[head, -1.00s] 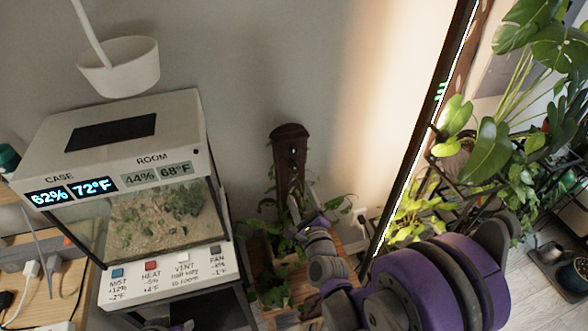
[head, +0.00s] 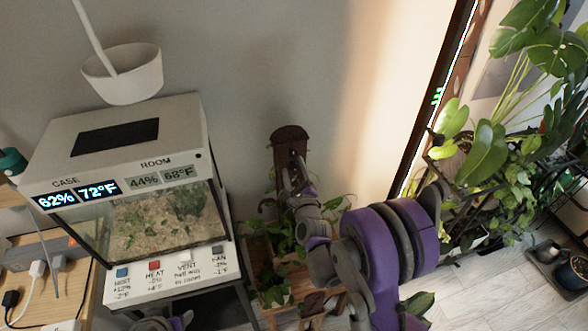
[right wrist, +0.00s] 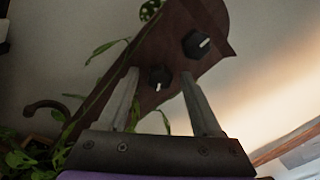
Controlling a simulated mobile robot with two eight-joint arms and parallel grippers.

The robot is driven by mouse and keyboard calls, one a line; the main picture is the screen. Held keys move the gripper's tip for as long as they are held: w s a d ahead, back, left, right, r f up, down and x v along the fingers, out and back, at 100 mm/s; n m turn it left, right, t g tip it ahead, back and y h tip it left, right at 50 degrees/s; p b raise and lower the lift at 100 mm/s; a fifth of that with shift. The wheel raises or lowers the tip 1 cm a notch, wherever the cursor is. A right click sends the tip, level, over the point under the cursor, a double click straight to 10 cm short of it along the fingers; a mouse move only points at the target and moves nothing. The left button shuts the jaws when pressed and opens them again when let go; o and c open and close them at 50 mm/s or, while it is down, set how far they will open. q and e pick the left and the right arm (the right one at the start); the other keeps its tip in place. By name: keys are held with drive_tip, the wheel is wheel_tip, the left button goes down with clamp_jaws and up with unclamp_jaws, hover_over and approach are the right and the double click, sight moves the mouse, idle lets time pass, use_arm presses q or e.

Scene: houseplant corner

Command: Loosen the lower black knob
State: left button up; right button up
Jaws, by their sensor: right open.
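A dark brown wooden board (head: 289,136) with a rounded top stands against the wall in the head view. In the right wrist view the board (right wrist: 180,30) runs tilted and bears two black knobs with white marks. The lower black knob (right wrist: 158,78) shows between my fingertips, and the upper black knob (right wrist: 196,45) is beyond them, toward the board's top. My right gripper (head: 299,172) is open in front of the board; its fingers (right wrist: 160,74) straddle the lower knob in the picture. I cannot tell whether they touch it. Part of my left arm shows at the bottom edge (head: 172,322).
Leafy plants (head: 275,285) and a wooden stand (head: 312,300) are below the board. A terrarium case (head: 165,215) with displays stands left. A lit frame (head: 430,120) and large plants (head: 485,150) are to the right. A white pot (head: 125,80) hangs upper left.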

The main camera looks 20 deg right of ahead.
clamp_jaws()
idle(0.3)
